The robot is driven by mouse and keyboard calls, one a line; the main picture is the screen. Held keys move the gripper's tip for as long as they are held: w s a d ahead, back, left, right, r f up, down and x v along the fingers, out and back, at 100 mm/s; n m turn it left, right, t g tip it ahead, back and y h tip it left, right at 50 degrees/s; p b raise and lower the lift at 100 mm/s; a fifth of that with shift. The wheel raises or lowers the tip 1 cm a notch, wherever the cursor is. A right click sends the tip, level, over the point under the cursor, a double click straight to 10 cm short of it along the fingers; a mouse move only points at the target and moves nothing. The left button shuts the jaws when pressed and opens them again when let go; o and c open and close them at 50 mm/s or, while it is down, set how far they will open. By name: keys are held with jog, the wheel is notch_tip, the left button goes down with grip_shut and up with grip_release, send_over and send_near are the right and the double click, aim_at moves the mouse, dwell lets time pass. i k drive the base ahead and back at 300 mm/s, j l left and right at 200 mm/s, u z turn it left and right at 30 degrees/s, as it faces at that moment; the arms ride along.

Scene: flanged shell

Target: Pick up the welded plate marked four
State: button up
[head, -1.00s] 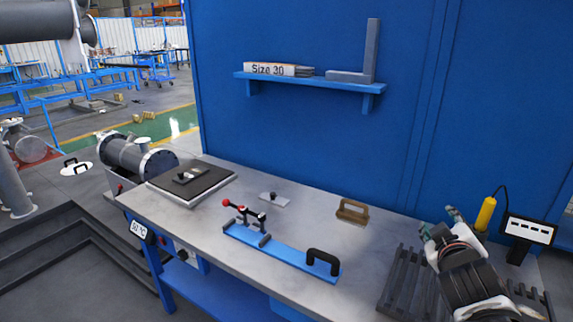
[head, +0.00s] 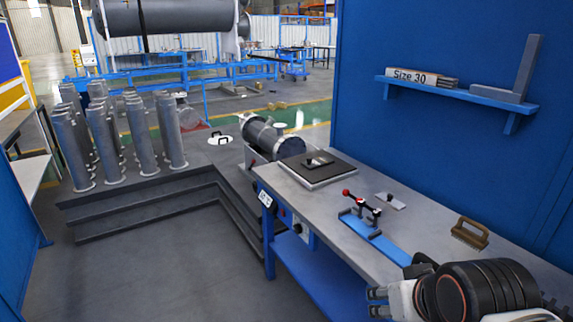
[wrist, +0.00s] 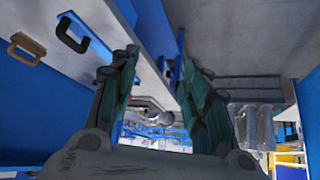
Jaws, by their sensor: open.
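No marking "four" can be read on any plate in view. A small grey plate with a dark knob (head: 390,201) lies on the workbench (head: 290,192). Another small plate with a knob (head: 318,161) lies on a dark square pad (head: 330,175) at the bench's far left end. My gripper (head: 377,302) is at the lower right of the head view, pointing left, near the bench's front edge. In the wrist view its two fingers (wrist: 165,90) are apart with nothing held between them.
A flanged pipe shell (head: 272,139) stands beyond the bench. Stepped platform (head: 150,205) and open floor (head: 170,270) are left.

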aim_at(310, 164)
jog(key=i+z, duration=0.15)
jog(key=z, duration=0.25)
jog(key=i+j+z, duration=0.1)
jog(key=z, duration=0.35)
jog(key=i+j+z, duration=0.1)
jog(key=j, duration=0.25)
jog(key=i+j+z, duration=0.1)
jog(key=i+j, duration=0.25)
jog(key=i+j+z, duration=0.1)
jog(key=j, duration=0.3)
jog(key=i+j+z, duration=0.1)
jog(key=i+j, duration=0.15)
jog(key=j, duration=0.15)
